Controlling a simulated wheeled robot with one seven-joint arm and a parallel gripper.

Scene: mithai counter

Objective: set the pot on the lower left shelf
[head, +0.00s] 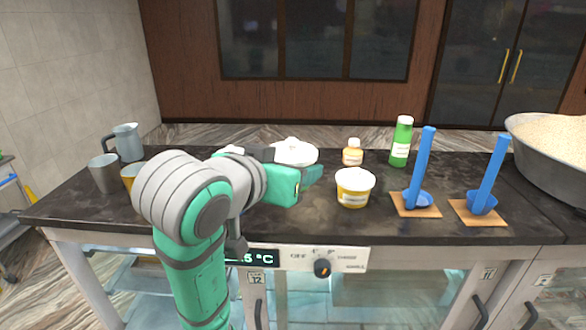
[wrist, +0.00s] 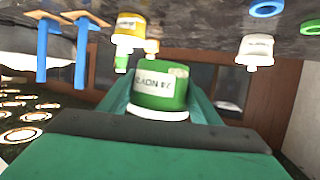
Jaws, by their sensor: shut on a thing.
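My gripper (head: 312,172) is raised over the middle of the dark counter, shut on a green pot (wrist: 160,88) with a pale label and a white rim or lid. In the wrist view the pot sits between the fingers, and that picture appears upside down. In the head view a white rounded top (head: 294,152) shows just behind my gripper and is probably the pot's; the green body is hidden there. The lower left shelf (head: 135,290) shows as a pale bluish space under the counter, partly hidden by my arm. I cannot tell whether glass covers it.
A yellow tub (head: 354,188), an orange bottle (head: 352,153) and a green bottle (head: 401,142) stand right of my gripper. Blue ladles (head: 420,170) rest on mats. A big bowl (head: 548,155) stands far right. A pitcher (head: 127,142) and steel cup (head: 104,173) stand left.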

